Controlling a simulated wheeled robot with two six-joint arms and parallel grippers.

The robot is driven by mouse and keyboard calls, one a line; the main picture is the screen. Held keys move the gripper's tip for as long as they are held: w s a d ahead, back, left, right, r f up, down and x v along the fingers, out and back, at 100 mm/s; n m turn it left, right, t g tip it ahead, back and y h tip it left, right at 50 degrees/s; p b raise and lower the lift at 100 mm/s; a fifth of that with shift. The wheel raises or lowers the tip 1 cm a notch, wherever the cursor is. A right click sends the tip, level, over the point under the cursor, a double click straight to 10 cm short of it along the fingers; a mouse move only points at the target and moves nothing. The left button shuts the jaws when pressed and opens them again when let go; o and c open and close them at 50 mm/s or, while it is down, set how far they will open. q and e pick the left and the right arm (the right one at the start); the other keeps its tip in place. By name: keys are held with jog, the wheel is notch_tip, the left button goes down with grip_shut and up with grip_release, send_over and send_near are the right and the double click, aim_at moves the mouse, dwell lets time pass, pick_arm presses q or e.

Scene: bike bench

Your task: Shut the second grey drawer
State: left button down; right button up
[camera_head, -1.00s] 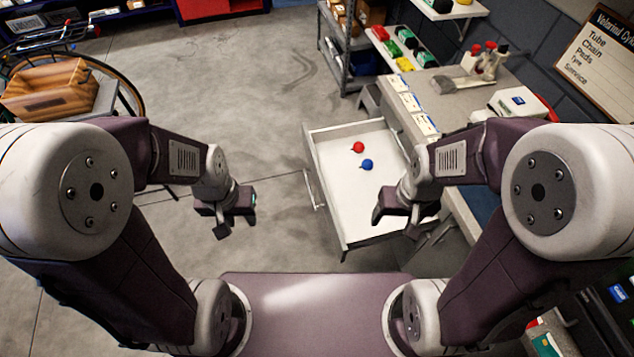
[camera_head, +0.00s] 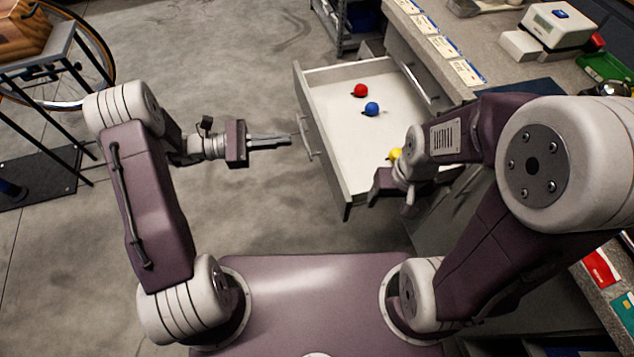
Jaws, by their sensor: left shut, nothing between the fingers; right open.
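A grey drawer (camera_head: 345,140) with a white inside stands pulled out from the bench. I cannot tell its place in the row. Its handle (camera_head: 304,138) is on the front panel, facing left. A red ball-like item (camera_head: 360,90), a blue one (camera_head: 372,109) and a yellow one (camera_head: 395,153) lie in it. My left gripper (camera_head: 288,141) is shut and empty, pointing right, with its tips close to the handle; I cannot tell whether they touch. My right gripper (camera_head: 393,198) is open near the drawer's near right corner and hides part of it.
The bench top (camera_head: 480,55) runs along the right with labels on its edge and a white box-shaped device (camera_head: 560,25). A bike wheel and stand (camera_head: 50,65) are at the upper left. The floor (camera_head: 235,75) left of the drawer is clear.

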pick_arm(q)
jog(key=a+f+n+t+b, duration=0.1)
jog(key=a+f+n+b, duration=0.1)
jog(key=f, duration=0.5)
jog(key=a+f+n+t+b, duration=0.2)
jog(key=f+b, duration=0.1)
jog(key=f, duration=0.5)
jog(key=b, duration=0.2)
send_near(328, 159)
jog(key=x, duration=0.5)
jog(key=shift+w+d+f, duration=0.2)
jog(key=shift+d+f, duration=0.05)
jog(key=shift+f, duration=0.05)
jog(key=shift+w+d+r, duration=0.1)
jog(key=shift+w+d, duration=0.1)
jog(key=shift+d, duration=0.35)
pick_arm(e)
notch_tip(328, 159, down, 10)
jog(key=shift+f, duration=0.15)
